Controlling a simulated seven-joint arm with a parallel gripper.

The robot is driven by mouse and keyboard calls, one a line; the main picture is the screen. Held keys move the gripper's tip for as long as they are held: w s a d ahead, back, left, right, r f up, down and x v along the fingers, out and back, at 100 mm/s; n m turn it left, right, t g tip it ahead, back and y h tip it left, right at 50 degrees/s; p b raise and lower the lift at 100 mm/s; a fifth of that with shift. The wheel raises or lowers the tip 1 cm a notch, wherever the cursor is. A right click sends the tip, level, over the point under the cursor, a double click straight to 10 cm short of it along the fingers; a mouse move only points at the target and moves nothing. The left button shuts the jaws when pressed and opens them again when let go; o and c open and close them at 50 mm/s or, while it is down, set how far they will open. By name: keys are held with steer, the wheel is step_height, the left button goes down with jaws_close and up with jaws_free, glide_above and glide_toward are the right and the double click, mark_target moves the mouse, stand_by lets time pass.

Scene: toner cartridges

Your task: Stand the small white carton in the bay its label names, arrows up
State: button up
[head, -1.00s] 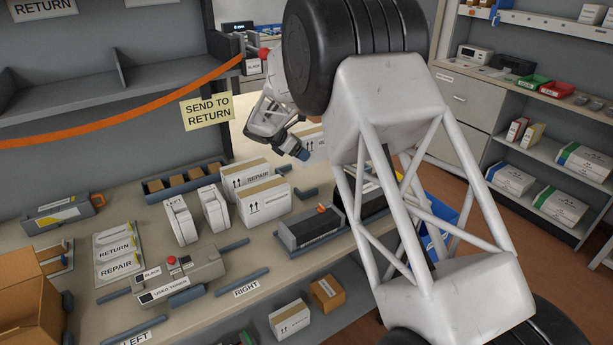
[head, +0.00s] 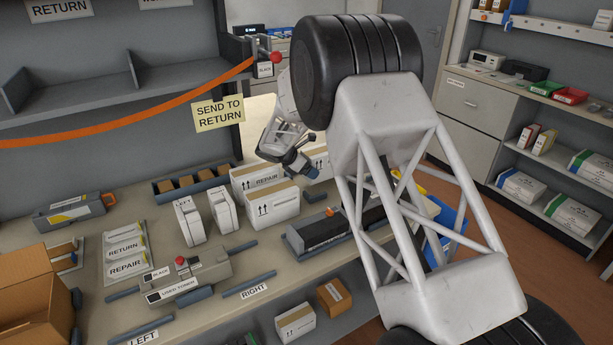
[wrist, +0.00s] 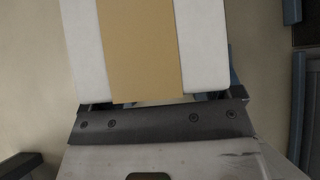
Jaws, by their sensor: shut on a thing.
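My gripper (head: 300,163) is at the back of the bench in the head view. It is shut on a white carton with a tan tape strip, which fills the top of the wrist view (wrist: 205,45). In the head view a white carton face (head: 320,158) shows just right of the gripper, partly hidden by my arm; it appears to be the held one. Its label cannot be read. A white carton marked REPAIR (head: 244,180) and a white carton with upright arrows (head: 285,205) stand to the left and in front.
Two white upright pieces (head: 188,220) stand left of the cartons. A dark cartridge in a grey tray (head: 318,232) lies in front. Blue rails (head: 248,285) mark bays labelled LEFT and RIGHT (head: 254,291). An orange strap (head: 120,120) hangs across the shelf. An open brown box (head: 35,305) is front left.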

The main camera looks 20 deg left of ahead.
mark_target(307, 180)
steer(key=shift+f, duration=1.6)
steer(key=shift+f, duration=0.15)
steer(key=o, duration=1.4)
steer(key=shift+o, duration=0.2)
steer(key=shift+v, duration=0.75)
steer(key=v, duration=1)
steer(key=shift+s+r, duration=0.15)
steer(key=shift+r, duration=0.15)
